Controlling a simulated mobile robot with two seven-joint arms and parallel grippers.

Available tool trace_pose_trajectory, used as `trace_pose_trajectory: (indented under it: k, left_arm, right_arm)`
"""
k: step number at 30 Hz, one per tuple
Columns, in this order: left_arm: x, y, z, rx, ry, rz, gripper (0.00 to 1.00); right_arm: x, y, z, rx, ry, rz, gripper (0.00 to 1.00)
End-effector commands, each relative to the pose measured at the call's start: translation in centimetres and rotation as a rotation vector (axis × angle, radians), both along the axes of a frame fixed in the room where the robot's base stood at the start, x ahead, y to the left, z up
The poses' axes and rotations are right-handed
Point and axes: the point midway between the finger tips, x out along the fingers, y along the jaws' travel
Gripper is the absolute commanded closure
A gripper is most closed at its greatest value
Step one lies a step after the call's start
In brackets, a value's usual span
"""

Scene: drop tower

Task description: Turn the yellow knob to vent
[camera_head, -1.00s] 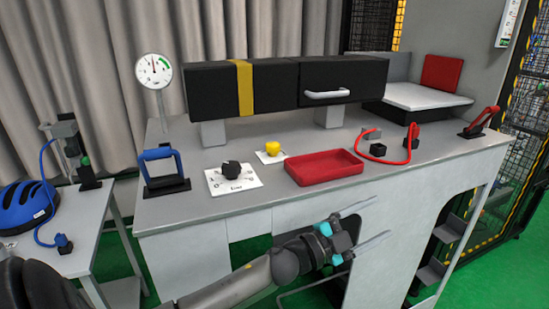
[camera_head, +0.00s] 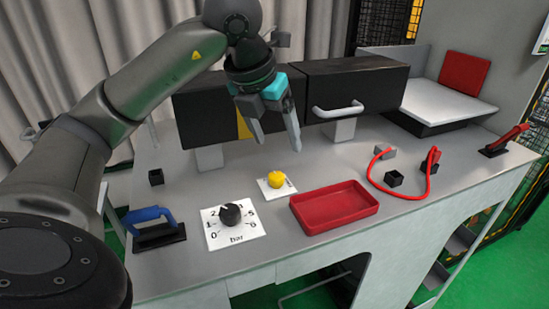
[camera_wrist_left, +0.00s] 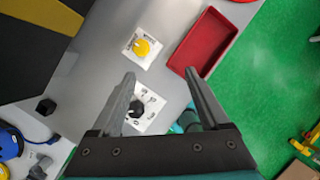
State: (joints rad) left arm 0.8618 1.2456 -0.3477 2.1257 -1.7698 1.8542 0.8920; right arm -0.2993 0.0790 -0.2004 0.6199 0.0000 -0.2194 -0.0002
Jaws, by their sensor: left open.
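The yellow knob (camera_head: 277,179) sits on a small white plate (camera_head: 264,188) on the grey bench, left of the red tray. Its plate's lettering is too small to read. In the left wrist view the yellow knob (camera_wrist_left: 142,47) shows ahead of and between the fingertips, apart from them. My left gripper (camera_head: 275,140) is open and empty, pointing down above and slightly behind the knob. Its fingers (camera_wrist_left: 165,80) are spread in the left wrist view. My right gripper does not show.
A black dial knob (camera_head: 230,215) on a white "bar" scale stands left and in front. The red tray (camera_head: 335,228) is to the right. A black box with a handle (camera_head: 355,88) stands behind. A blue handle (camera_head: 150,214) is far left, a red hose (camera_head: 405,192) right.

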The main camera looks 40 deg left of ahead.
Motion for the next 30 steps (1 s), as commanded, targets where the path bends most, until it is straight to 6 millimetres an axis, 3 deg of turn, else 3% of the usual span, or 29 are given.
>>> trace_pose_trajectory:
  k: [3, 8, 24, 30]
  left_arm:
    - [-0.6, 2.0, 0.7, 0.056, 0.011, 0.067, 0.21]
    - [-0.4, 2.7, -0.3, 0.070, 0.020, 0.085, 0.21]
    - [3.5, 3.7, -10.3, 0.065, 0.020, 0.080, 0.21]
    - [4.5, 4.0, -12.6, 0.065, 0.018, 0.080, 0.21]
  right_arm:
    - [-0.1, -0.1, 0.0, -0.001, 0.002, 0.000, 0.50]
    - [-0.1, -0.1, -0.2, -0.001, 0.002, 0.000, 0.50]
    - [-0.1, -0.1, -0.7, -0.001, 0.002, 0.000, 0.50]
    - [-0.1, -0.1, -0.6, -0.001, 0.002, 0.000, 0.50]
